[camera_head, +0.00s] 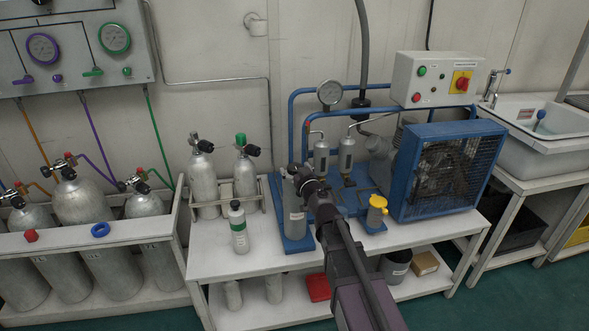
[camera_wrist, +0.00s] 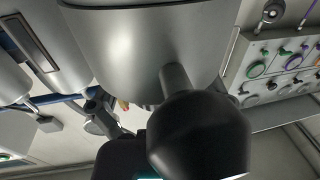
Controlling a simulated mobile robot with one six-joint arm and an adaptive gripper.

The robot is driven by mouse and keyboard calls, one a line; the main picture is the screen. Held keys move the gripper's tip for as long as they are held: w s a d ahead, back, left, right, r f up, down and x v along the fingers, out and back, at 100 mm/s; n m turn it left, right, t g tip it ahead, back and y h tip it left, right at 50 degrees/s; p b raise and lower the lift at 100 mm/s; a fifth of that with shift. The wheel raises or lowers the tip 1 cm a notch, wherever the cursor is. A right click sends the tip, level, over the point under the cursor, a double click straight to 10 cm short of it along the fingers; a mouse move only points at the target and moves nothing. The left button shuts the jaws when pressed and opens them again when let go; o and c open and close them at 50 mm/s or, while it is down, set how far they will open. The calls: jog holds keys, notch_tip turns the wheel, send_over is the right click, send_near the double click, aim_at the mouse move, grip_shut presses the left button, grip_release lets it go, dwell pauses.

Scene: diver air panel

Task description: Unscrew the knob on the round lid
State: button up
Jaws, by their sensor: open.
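A grey upright canister (camera_head: 294,212) stands on the blue base at the middle of the bench in the head view. My gripper (camera_head: 293,176) is at its top and hides most of the lid there. The wrist view shows a large smooth grey round body (camera_wrist: 125,45) very close. A short grey stem runs from it to a black rounded knob (camera_wrist: 198,135). My gripper is open. Dark parts lie beside the knob at the bottom of the wrist view, but I cannot tell whether any finger touches the knob.
A blue compressor (camera_head: 440,170) with a caged fan is right of the canister, and a yellow-topped cup (camera_head: 376,212) is in front of it. A green-labelled bottle (camera_head: 238,228) and two racked cylinders (camera_head: 203,180) stand to the left.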

jog(key=v, duration=0.7)
jog(key=shift+s, duration=0.25)
jog(key=shift+d, duration=0.1)
dwell(0.4)
